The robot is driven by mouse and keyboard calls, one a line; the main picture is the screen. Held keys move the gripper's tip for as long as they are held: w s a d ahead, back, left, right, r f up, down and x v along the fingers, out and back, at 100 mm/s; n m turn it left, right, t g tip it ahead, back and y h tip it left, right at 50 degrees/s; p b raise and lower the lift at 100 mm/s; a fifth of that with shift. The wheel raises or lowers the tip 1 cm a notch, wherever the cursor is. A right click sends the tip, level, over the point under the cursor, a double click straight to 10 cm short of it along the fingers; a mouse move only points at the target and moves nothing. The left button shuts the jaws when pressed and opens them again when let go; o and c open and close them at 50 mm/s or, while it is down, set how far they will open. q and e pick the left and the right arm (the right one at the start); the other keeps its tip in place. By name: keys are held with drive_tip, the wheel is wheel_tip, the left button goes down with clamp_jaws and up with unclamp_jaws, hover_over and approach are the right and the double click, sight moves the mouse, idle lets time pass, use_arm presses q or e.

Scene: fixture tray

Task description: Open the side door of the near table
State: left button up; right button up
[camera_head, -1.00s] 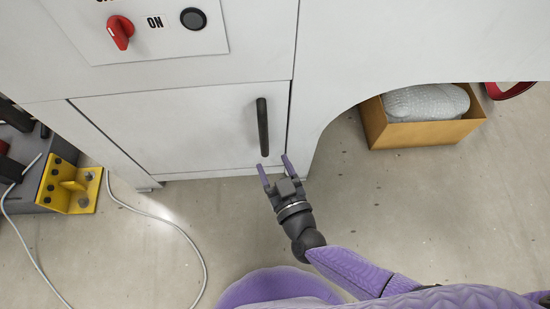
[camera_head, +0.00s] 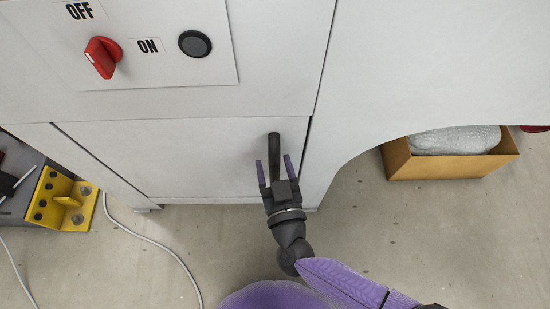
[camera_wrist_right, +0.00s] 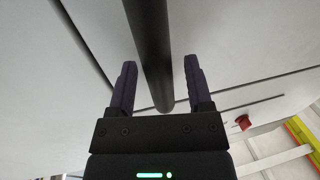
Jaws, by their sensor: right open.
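The side door (camera_head: 190,158) of the near table is a flat, pale grey panel. It looks shut, with a dark gap along its right edge. Its black bar handle (camera_head: 275,145) stands near that edge. My right gripper (camera_head: 275,165) is open at the handle's lower part, with one purple finger on each side. In the right wrist view the handle (camera_wrist_right: 153,50) runs between the two open fingers (camera_wrist_right: 158,85), with space visible on both sides. My left gripper is not in view.
Above the door is a panel with a red switch (camera_head: 103,57) and a black button (camera_head: 195,43). A cardboard box (camera_head: 450,165) sits on the floor at right. A yellow bracket (camera_head: 62,200) and a white cable (camera_head: 150,240) lie at left.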

clamp_jaws()
idle(1.4)
